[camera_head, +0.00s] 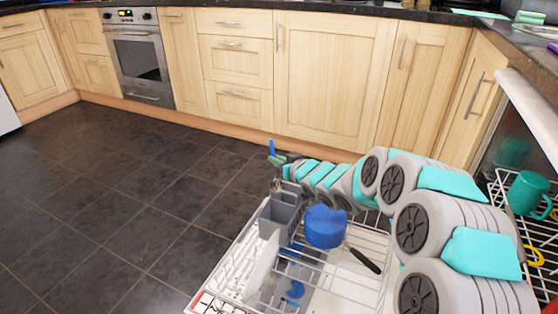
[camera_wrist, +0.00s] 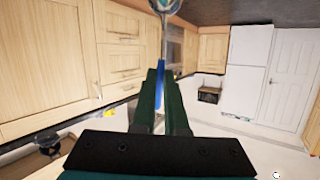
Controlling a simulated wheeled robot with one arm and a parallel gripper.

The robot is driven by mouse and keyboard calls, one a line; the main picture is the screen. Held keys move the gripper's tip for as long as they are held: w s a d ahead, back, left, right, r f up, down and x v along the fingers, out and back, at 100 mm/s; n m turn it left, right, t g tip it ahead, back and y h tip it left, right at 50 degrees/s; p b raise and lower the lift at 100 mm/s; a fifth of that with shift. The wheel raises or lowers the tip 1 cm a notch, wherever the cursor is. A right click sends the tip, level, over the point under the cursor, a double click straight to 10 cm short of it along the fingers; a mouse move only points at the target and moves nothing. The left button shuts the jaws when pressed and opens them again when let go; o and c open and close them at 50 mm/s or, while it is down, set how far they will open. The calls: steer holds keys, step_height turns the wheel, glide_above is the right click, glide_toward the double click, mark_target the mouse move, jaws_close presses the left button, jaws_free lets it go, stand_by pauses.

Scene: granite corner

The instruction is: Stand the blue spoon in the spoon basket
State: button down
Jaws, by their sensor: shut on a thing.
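My gripper (camera_wrist: 161,82) has its dark green fingers shut on the blue spoon (camera_wrist: 160,70). In the wrist view the blue handle runs between the fingers, and a shiny metallic round end shows at the top edge. In the head view the spoon (camera_head: 271,147) is a small blue upright piece at the gripper (camera_head: 277,160), at the far end of my arm. The grey spoon basket (camera_head: 285,212) stands in the dishwasher rack, below the gripper in the picture and apart from the spoon. Its inside is only partly visible.
The open dishwasher's white wire rack (camera_head: 238,262) holds a blue bowl-like item (camera_head: 325,227) and a black-handled utensil (camera_head: 363,260). A teal mug (camera_head: 527,194) sits on an upper rack at right. Wooden cabinets (camera_head: 330,80) and an oven (camera_head: 138,62) line the back. Dark floor (camera_head: 120,190) at left is clear.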

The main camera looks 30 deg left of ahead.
steer(key=shift+d+p, duration=0.1)
steer(key=shift+p, duration=0.55)
step_height(320, 180, down, 15)
steer(key=b, duration=0.5)
stand_by(0.6)
steer(key=shift+f, duration=0.1)
steer(key=c, duration=0.9)
jaws_free()
steer(key=shift+o, duration=0.2)
steer(key=shift+v, duration=3.85)
